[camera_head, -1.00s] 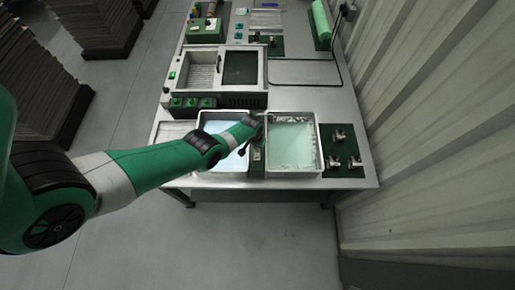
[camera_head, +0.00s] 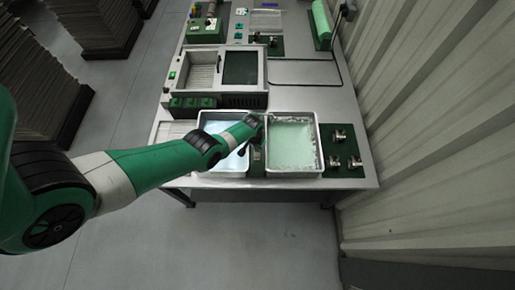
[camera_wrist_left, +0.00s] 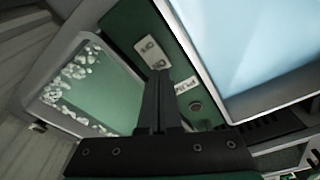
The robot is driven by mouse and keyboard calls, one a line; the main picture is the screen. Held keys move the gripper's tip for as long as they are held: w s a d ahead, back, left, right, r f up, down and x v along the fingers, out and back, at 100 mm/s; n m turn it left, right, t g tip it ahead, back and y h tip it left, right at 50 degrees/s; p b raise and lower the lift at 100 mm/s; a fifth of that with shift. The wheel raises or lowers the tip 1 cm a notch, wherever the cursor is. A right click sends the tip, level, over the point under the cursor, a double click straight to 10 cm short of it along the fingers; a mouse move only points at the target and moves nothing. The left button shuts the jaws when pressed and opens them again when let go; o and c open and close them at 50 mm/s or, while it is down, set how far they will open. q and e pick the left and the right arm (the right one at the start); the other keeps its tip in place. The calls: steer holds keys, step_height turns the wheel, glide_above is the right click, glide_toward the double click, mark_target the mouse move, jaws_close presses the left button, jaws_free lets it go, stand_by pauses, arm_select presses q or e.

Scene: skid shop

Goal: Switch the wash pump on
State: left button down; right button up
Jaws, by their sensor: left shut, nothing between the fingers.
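A green panel (camera_head: 257,168) lies between the two white-rimmed trays. In the left wrist view the panel (camera_wrist_left: 125,22) carries two small white labels, one (camera_wrist_left: 150,50) near the fingertips and one (camera_wrist_left: 187,86) that seems to read PUMP. A round grey knob or button (camera_wrist_left: 195,106) sits beside the second label. No switch lever shows clearly; the fingers may cover it. My left gripper (camera_wrist_left: 158,76) is shut and empty, its tips over the panel near the labels. Contact cannot be told.
The left tray (camera_head: 198,122) holds pale blue liquid. The right tray (camera_head: 318,150) holds green liquid with white foam or bits. Brass valves (camera_head: 354,161) stand on a green plate to the right. A lidded unit (camera_head: 228,45) is behind; a corrugated wall (camera_head: 420,100) bounds the right.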

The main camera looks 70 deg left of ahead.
arm_select(q)
steer(key=shift+f+b, duration=0.9)
steer(key=shift+f, duration=0.05)
steer(key=shift+r, duration=0.15)
stand_by(0.3)
step_height(320, 180, up, 7)
steer(key=p, duration=0.7)
stand_by(0.3)
